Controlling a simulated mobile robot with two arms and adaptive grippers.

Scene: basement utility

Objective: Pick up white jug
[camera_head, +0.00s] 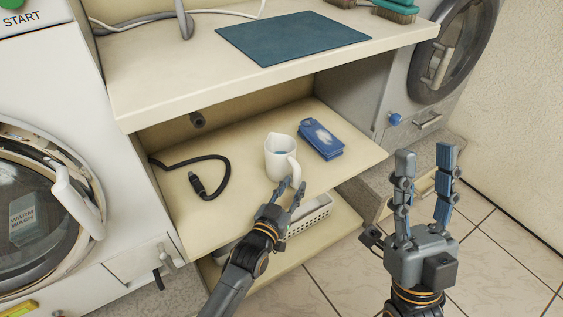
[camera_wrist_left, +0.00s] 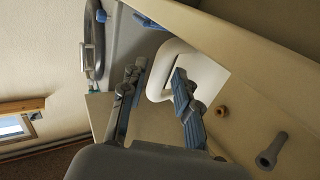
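The white jug (camera_head: 279,156) stands upright on the middle shelf, with its handle towards the front right. My left gripper (camera_head: 292,184) is just in front of the jug, its fingertips near the lower part of the handle. In the left wrist view the jug (camera_wrist_left: 207,78) lies beyond my left gripper (camera_wrist_left: 157,78), whose fingers are apart with the handle showing between them. I cannot tell whether the fingers touch the jug. My right gripper (camera_head: 425,160) is open and empty, to the right in front of the shelves.
The counter (camera_head: 160,85) above overhangs the shelf. A white basket (camera_head: 308,216) sits on the lower shelf. Washing machines stand on both sides.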

